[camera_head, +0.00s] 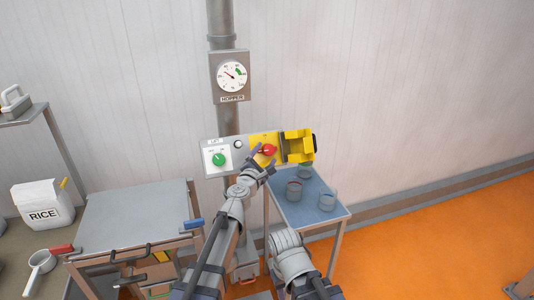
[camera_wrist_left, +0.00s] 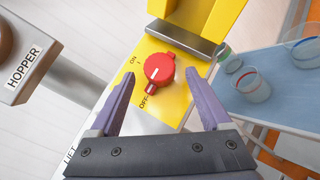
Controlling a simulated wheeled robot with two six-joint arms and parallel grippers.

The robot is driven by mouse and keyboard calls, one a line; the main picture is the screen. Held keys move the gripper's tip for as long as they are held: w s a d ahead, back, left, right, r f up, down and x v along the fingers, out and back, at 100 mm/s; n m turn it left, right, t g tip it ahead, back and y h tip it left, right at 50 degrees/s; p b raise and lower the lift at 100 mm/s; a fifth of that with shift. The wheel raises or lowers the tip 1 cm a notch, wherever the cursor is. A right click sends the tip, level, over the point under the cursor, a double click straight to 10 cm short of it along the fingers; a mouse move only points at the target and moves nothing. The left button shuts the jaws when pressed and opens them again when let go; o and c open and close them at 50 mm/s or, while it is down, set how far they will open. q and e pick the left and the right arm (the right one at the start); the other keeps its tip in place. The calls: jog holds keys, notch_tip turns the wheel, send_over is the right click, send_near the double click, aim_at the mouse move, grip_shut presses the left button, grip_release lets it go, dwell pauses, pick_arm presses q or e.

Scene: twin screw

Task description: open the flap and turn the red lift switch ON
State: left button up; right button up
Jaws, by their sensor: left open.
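The red lift switch (camera_head: 269,149) sits on the yellow part of the wall panel. In the left wrist view the red knob (camera_wrist_left: 159,69) is uncovered, and its pointer is toward the OFF label. The yellow flap (camera_head: 297,146) stands open to the right of the switch; its yellow body (camera_wrist_left: 205,20) also shows at the top of the left wrist view. My left gripper (camera_head: 263,159) is open in front of the switch. Its fingertips (camera_wrist_left: 159,80) lie on either side of the knob in the picture; contact is not visible. My right gripper is out of view.
A green switch (camera_head: 218,160) is on the panel's left part, below a HOPPER gauge (camera_head: 231,76). A blue-topped table (camera_head: 325,207) with several cups stands below right. A grey-topped table (camera_head: 135,212) and a RICE bag (camera_head: 43,205) are at left.

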aim_at(268, 150)
pick_arm(q)
jog(key=x, duration=0.2)
jog(key=shift+w+d, duration=0.1)
jog(key=shift+w, duration=0.15)
grip_shut()
dwell(0.5)
